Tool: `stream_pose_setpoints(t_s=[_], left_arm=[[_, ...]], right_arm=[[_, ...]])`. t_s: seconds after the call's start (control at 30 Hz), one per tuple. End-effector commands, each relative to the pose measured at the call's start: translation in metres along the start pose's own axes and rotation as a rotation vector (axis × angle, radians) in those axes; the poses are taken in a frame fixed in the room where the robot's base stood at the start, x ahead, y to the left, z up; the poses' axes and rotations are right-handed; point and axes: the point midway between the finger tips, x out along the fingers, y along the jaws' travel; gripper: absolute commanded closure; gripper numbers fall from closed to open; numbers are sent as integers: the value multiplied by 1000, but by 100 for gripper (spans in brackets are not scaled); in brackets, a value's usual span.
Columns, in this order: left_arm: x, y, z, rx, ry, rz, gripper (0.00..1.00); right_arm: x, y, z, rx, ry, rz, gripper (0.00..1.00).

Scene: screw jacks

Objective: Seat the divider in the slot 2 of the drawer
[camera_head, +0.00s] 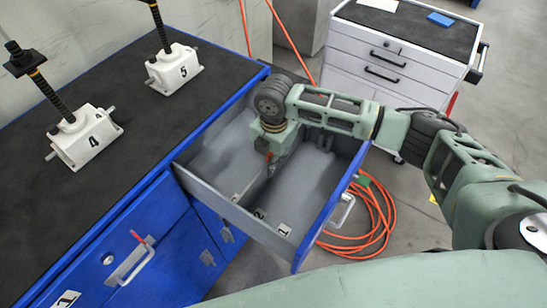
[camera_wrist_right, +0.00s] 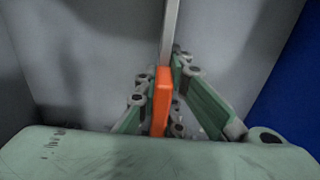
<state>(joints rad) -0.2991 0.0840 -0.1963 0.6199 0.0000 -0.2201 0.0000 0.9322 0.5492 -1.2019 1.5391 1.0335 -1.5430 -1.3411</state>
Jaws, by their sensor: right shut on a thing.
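The drawer (camera_head: 213,190) is pulled out of the blue cabinet, with a grey inside and number tags at its left-hand wall. My left gripper is out of view.
Tag 1 (camera_head: 283,229) is right of tag 2. Screw jacks 4 (camera_head: 85,138) and 5 (camera_head: 174,70) stand on the black bench top (camera_head: 130,100). An orange hose (camera_head: 375,225) lies on the floor beside the drawer. A white cart (camera_head: 400,65) stands behind.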

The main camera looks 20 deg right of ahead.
Motion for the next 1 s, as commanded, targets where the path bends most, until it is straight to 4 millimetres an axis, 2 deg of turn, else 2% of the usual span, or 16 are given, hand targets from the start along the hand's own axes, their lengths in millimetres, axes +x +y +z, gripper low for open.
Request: stream_pose_setpoints(t_s=[0.27,0.3,0.5,0.8,0.87,1.0], left_arm=[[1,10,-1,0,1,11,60],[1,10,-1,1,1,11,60],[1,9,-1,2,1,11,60],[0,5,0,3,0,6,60],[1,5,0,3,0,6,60],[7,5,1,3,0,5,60]], right_arm=[[2,1,0,0,0,2,100],[2,0,0,0,0,1,90],[2,0,0,0,0,1,74],[0,0,0,0,0,2,74],[-3,1,1,0,-1,3,74],[-22,1,1,-1,-1,6,74]])
